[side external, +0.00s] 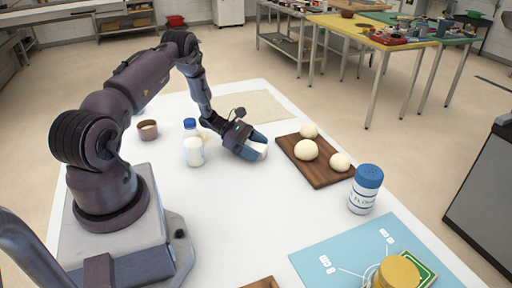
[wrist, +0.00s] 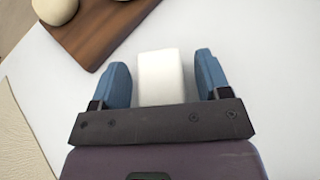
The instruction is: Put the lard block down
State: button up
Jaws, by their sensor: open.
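The lard block (wrist: 161,78) is a white block lying between the two blue fingers of my gripper (wrist: 160,80) in the wrist view. A gap shows on each side of it, so the fingers are apart and not touching it. In the side view my gripper (side external: 256,147) is low over the white table (side external: 235,205), left of the wooden board. The lard block is mostly hidden there, with a white part (side external: 257,152) showing at the fingers. It appears to rest on the table.
The wooden board (side external: 318,170) with dough balls (side external: 306,150) is just right of my gripper. A milk bottle (side external: 193,146) stands to its left, and a brown cup (side external: 147,130) beyond that. A blue-capped shaker (side external: 366,190) and a blue mat (side external: 335,247) are nearer the front.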

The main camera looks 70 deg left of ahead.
jog(key=shift+r, duration=0.2)
jog(key=v, duration=1.1)
jog(key=shift+s+a+r, duration=0.1)
jog(key=shift+s+a, duration=0.05)
jog(key=shift+r, duration=0.25)
jog(key=w+d+r+m+g+y, duration=0.35)
jog(key=d+r+m+g, duration=0.35)
jog(key=d+r+m, duration=0.9)
jog(key=s+d+r+m+t+y, duration=0.3)
jog(key=s+d+r+m+y, duration=0.3)
jog(key=s+d+r+m, duration=0.5)
jog(key=s+d+r, duration=0.2)
jog(key=s+d, duration=0.1)
jog(key=d, duration=0.1)
jog(key=shift+d, duration=0.25)
